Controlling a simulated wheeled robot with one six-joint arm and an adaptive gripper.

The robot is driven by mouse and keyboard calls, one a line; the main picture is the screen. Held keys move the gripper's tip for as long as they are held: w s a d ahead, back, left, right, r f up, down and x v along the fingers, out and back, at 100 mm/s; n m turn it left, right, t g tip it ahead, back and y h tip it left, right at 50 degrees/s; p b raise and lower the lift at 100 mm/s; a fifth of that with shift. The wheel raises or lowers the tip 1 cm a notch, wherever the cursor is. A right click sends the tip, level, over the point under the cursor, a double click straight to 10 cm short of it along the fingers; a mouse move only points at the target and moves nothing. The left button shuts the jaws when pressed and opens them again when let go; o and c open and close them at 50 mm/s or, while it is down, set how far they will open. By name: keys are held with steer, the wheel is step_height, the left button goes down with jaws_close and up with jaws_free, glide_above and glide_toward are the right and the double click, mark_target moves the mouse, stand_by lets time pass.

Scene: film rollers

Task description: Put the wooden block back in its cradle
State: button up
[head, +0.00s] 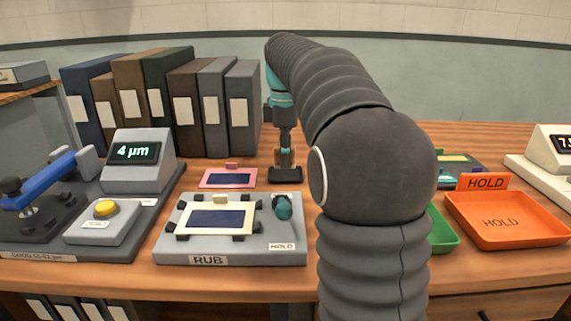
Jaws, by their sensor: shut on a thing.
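My gripper (286,150) points down at the back middle of the table, just left of my arm's big elbow. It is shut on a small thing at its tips. A bit of brown beside the fingers fits the wooden block, but the fingers hide most of it. A dark, low base (285,174), which looks like the cradle, is right under the fingertips. I cannot tell whether the held block touches it or is just above it.
Left of the base lies a pink-framed plate (211,181). In front is the grey RUB station (176,245) with a cream frame and a teal-handled tool (283,207). Binders (190,115) stand behind. An orange HOLD tray (535,237) and partly hidden green tray (443,238) are right.

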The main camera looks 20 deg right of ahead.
steer(key=shift+f, duration=1.2)
steer(key=shift+f, duration=0.1)
steer(key=o, duration=1.1)
step_height(320, 180, up, 12)
steer(key=shift+s+r+p, duration=0.1)
steer(key=shift+p, duration=1)
